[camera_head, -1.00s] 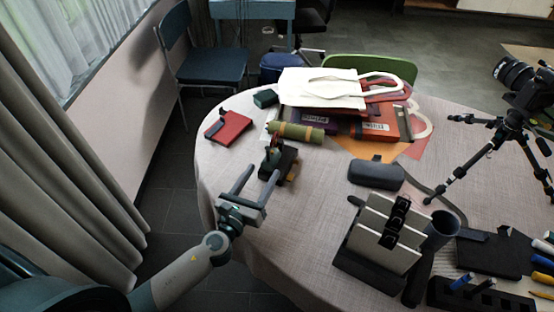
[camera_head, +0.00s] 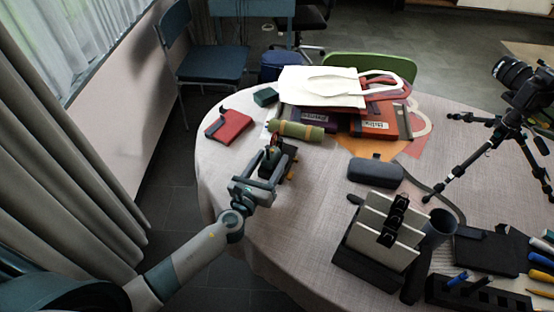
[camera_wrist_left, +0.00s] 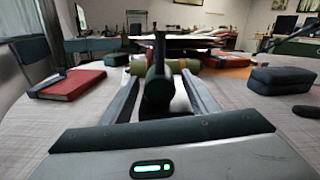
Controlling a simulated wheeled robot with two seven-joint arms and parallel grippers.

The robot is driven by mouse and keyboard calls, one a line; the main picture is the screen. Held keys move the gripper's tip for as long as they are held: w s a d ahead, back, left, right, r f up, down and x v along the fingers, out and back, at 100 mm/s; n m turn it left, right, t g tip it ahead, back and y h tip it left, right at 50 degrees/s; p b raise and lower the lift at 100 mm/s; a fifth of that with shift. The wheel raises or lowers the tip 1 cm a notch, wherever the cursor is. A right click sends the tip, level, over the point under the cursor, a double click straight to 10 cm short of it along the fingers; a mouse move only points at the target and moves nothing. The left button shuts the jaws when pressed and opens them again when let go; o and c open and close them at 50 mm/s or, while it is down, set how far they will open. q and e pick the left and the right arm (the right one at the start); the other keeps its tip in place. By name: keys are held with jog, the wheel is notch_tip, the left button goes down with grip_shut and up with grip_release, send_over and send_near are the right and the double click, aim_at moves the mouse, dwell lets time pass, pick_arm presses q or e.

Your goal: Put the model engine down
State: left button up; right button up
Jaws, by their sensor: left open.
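The model engine (camera_head: 273,153) stands on the table near its left edge, with a dark base and a dark green upright part. In the left wrist view its green cylinder (camera_wrist_left: 157,88) sits between my two fingers, with a dark rod rising above it. My left gripper (camera_head: 274,168) is open, its fingers on either side of the engine. I see gaps between the fingers and the cylinder in the wrist view. The gripper partly hides the engine in the head view.
A green roll (camera_head: 296,131) lies just behind the engine, and a red book (camera_head: 229,126) lies to the left. A dark case (camera_head: 376,172) is to the right. A file holder (camera_head: 380,232) stands at the front. The cloth between engine and holder is clear.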

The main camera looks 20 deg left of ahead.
pick_arm(q)
jog(key=shift+w, duration=0.6)
grip_shut()
jog(key=shift+r, duration=0.1)
